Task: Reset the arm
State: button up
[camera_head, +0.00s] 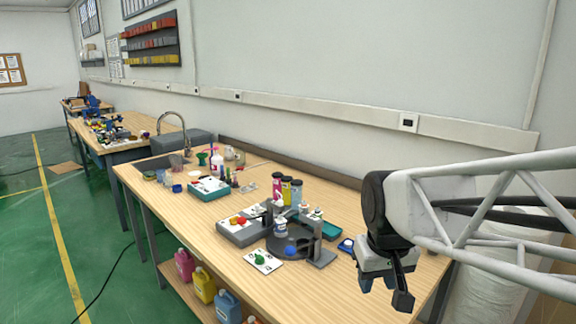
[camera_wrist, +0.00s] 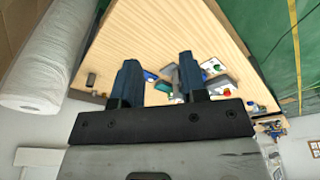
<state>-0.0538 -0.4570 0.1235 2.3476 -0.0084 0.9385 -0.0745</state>
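My gripper (camera_head: 384,286) hangs at the end of my arm at the right of the head view, near the right end of the workbench (camera_head: 200,215). In the wrist view, the two dark fingers of my gripper (camera_wrist: 157,72) stand apart with a clear gap, and nothing is held between them. The bench top lies beyond the fingers in that view. Objects on the bench show small past the fingertips and are partly hidden by them.
A dark round stand (camera_head: 288,243) with bottles, a grey button box (camera_head: 238,232) and a white card with a green button (camera_head: 262,262) stand left of my gripper. A large white roll (camera_wrist: 45,65) is beside the bench. The bench's front left is clear.

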jog(key=s+d+f+m, duration=0.1)
jog(key=s, duration=0.4)
jog(key=s+d+f, duration=0.1)
jog(key=s, duration=0.5)
jog(key=shift+d+f+m, duration=0.25)
jog(key=shift+f+m, duration=0.05)
jog(key=shift+m, duration=0.1)
